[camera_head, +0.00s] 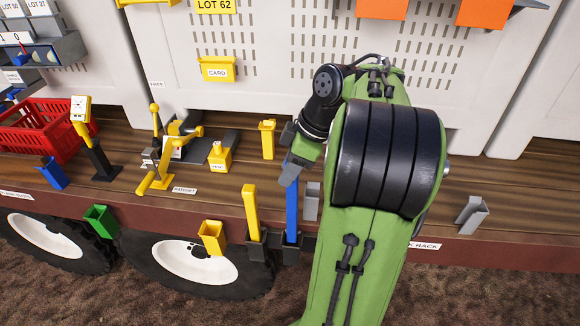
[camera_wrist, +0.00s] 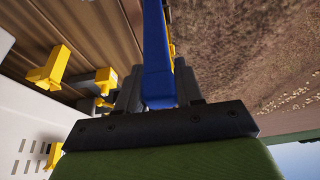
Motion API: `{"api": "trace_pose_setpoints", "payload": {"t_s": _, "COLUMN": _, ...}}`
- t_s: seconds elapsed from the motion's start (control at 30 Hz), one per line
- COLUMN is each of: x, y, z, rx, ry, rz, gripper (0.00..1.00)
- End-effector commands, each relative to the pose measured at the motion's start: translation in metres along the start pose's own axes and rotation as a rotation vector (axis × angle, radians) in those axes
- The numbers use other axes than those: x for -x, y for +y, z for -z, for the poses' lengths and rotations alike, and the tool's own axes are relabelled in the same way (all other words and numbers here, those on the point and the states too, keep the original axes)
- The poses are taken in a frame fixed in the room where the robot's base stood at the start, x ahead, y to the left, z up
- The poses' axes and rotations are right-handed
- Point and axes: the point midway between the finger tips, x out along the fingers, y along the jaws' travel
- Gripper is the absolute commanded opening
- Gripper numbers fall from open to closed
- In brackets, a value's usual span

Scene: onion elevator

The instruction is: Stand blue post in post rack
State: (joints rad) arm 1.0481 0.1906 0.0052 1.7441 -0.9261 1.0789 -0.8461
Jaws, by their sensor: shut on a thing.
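The blue post (camera_head: 291,214) is upright at the front edge of the wooden deck. My gripper (camera_head: 290,173) is shut on its upper part. In the wrist view the blue post (camera_wrist: 155,45) runs away from between the two grey fingers (camera_wrist: 158,88). The post rack (camera_head: 257,248) has dark sockets along the deck's front edge, and my arm hides part of it. A yellow post (camera_head: 251,210) stands in the socket left of the blue one. The blue post's lower end meets the neighbouring dark socket; how deep it sits I cannot tell.
Another yellow post (camera_head: 268,138) stands farther back on the deck. A grey holder (camera_head: 472,215) is at the right edge. Deck space right of my arm is mostly clear.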

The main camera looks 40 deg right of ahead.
Motion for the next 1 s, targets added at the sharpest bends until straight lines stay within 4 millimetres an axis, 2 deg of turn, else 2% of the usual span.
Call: {"api": "trace_pose_setpoints", "payload": {"t_s": 1.0, "x": -0.056, "y": 0.0, "z": -0.023, "rx": 0.001, "ry": 0.001, "rz": -0.001, "gripper": 0.0}}
